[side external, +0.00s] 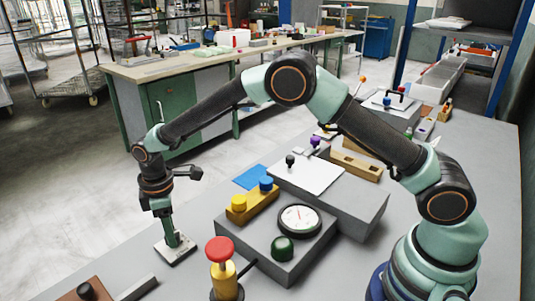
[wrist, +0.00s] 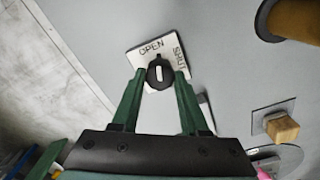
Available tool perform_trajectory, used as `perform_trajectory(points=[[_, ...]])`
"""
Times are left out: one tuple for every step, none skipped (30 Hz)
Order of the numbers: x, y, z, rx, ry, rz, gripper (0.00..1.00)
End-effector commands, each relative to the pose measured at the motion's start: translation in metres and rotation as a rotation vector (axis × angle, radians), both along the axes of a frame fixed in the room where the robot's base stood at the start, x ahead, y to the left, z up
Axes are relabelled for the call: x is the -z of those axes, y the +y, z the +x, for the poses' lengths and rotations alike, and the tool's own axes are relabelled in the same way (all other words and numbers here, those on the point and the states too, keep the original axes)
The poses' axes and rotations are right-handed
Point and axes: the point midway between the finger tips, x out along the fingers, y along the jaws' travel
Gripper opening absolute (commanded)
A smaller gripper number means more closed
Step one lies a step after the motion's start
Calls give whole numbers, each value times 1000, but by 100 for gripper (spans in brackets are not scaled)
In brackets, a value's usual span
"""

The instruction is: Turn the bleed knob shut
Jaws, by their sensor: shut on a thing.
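The bleed knob (wrist: 154,76) is a small black round knob with a white pointer line. It sits on a white plate (wrist: 143,55) marked OPEN and SHUT. In the wrist view the pointer runs nearly up and down, its upper end towards OPEN; SHUT is to the right. My gripper (wrist: 160,73) is shut on the knob, one green finger on each side. In the side view my gripper (side external: 173,237) points down at the plate (side external: 184,252) near the left table edge, and its fingers hide the knob.
A red-topped yellow post (side external: 223,281) stands right of my gripper. Yellow and blue knobs (side external: 266,184) sit on a wooden block.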

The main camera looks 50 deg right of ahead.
Motion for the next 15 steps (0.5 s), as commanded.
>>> perform_trajectory(points=[[-1,0,0,45,0,0,0],[-1,0,0,74,0,0,0],[-1,0,0,112,0,0,0],[-1,0,0,141,0,0,0],[-1,0,0,169,0,0,0],[-1,0,0,207,0,0,0],[-1,0,0,235,0,0,0],[-1,0,0,264,0,0,0],[-1,0,0,302,0,0,0],[-1,0,0,330,0,0,0],[-1,0,0,359,0,0,0],[-1,0,0,397,0,0,0],[-1,0,0,425,0,0,0],[-1,0,0,454,0,0,0],[-1,0,0,492,-1,1,0]])
